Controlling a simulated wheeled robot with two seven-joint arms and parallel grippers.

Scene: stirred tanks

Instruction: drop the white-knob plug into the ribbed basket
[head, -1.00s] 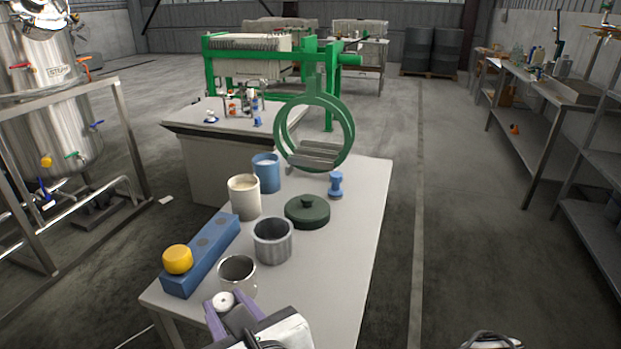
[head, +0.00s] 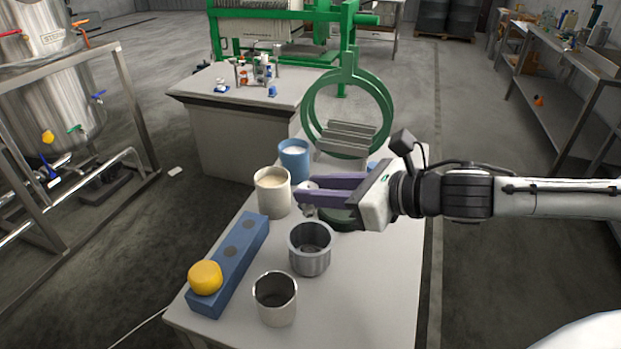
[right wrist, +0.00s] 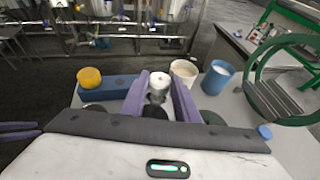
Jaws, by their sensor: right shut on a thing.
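My right gripper (head: 303,191) is shut on the white-knob plug (head: 308,185), whose pale knob shows at the purple fingertips. The right wrist view also shows the plug (right wrist: 158,86) between the fingers. It is held above the table, between the cream cup and the dark green lid. The ribbed basket (head: 310,250), a grey open-topped cup, stands on the table nearer the camera than the gripper, apart from the plug. The basket looks empty. My left gripper (right wrist: 18,131) shows only as purple fingers at the left edge of the right wrist view; its opening is unclear.
A smooth metal cup (head: 275,299) stands before the basket. A blue block (head: 232,262) with a yellow knob (head: 205,277) lies left. The cream cup (head: 272,194), blue cup (head: 294,162) and green ring stand (head: 349,110) are behind. The table's right front is clear.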

